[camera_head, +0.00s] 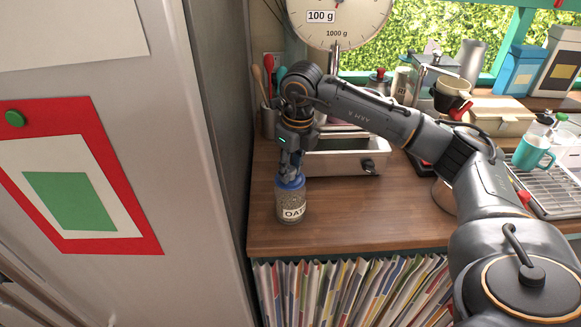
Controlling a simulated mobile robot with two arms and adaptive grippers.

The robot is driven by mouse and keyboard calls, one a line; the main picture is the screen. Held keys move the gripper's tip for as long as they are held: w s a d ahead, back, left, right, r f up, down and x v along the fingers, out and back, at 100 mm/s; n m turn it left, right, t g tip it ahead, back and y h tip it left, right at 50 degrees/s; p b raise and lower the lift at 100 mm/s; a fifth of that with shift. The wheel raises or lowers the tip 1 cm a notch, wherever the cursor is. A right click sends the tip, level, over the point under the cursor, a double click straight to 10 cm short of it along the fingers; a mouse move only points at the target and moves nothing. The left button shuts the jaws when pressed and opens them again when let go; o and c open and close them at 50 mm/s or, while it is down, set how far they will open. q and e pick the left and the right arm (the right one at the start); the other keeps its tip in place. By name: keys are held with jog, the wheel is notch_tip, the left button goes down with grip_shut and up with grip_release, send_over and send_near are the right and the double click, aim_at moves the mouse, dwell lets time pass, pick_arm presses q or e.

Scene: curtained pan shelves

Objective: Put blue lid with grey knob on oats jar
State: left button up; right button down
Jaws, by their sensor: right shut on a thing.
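The oats jar (291,206) stands upright near the left front of the wooden counter. It is clear glass with a white label reading "OAT". The blue lid (290,182) is at the jar's mouth; I cannot tell whether it is fully seated. My right gripper (290,172) points down from above and is shut at the top of the lid. The grey knob is hidden between its fingers. My left gripper is not in view.
A metal box with a black knob (345,158) stands behind the jar. A dial scale (338,15) is at the back. The fridge (205,130) borders the counter on the left. A teal mug (533,153) and drying rack (553,190) are at the right. Bare counter (370,215) lies right of the jar.

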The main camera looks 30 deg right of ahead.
jog(key=shift+f, duration=0.1)
jog(key=c, duration=1)
grip_release()
jog(key=r, duration=0.4)
jog(key=s+r, duration=0.1)
jog(key=r, duration=0.7)
jog(key=shift+s+d, duration=0.15)
jog(key=shift+s, duration=0.1)
jog(key=shift+f, duration=0.1)
